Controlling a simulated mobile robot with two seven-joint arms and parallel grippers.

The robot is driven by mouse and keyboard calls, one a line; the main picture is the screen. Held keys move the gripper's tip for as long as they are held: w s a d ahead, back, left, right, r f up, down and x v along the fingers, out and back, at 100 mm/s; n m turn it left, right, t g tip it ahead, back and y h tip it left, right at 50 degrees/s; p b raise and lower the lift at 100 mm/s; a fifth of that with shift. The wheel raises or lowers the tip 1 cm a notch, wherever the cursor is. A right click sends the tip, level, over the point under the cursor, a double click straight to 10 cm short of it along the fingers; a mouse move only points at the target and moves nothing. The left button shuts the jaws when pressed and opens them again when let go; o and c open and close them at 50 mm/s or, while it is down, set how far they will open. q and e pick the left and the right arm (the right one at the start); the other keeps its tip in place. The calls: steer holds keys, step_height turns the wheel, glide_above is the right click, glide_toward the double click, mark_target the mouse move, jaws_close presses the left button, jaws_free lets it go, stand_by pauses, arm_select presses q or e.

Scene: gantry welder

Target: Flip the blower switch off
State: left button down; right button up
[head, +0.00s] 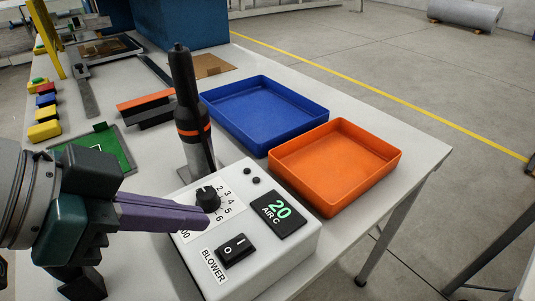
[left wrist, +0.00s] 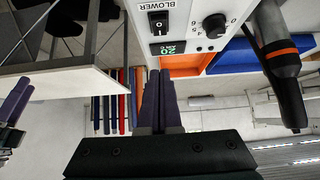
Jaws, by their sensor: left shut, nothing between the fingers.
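The blower switch (head: 236,250) is a black rocker marked O and I on the sloped top of a white control box (head: 285,252), beside the BLOWER label. I cannot tell which side is pressed. It also shows in the left wrist view (left wrist: 158,22). My left gripper (head: 218,213) is shut and empty, its purple fingers reaching in from the left, with tips near the dial and the switch in the head view. In the left wrist view the fingertips (left wrist: 160,73) appear below the switch, apart from it. Purple fingers, seemingly my right gripper (left wrist: 15,105), show at the left edge.
The black dial (head: 208,198) and the green 20 AIR C display (head: 279,212) flank the switch. A dark hot-air tool (head: 190,110) stands behind the box. Blue (head: 265,112) and orange (head: 335,165) trays lie behind and to the right.

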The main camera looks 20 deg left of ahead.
arm_select(q)
glide_above(248, 240)
steer(key=s+a, duration=0.2)
steer(key=f, duration=0.4)
steer(key=shift+s+f, duration=0.1)
steer(key=shift+s, duration=0.1)
steer(key=shift+d+f+b, duration=0.1)
steer(key=shift+f+b, duration=0.35)
steer(key=shift+f, duration=1.65)
steer(key=shift+w, duration=0.1)
steer(key=shift+r+p, duration=0.1)
steer(key=shift+p, duration=0.45)
steer(key=shift+f, duration=0.25)
steer(key=shift+w+d, duration=0.1)
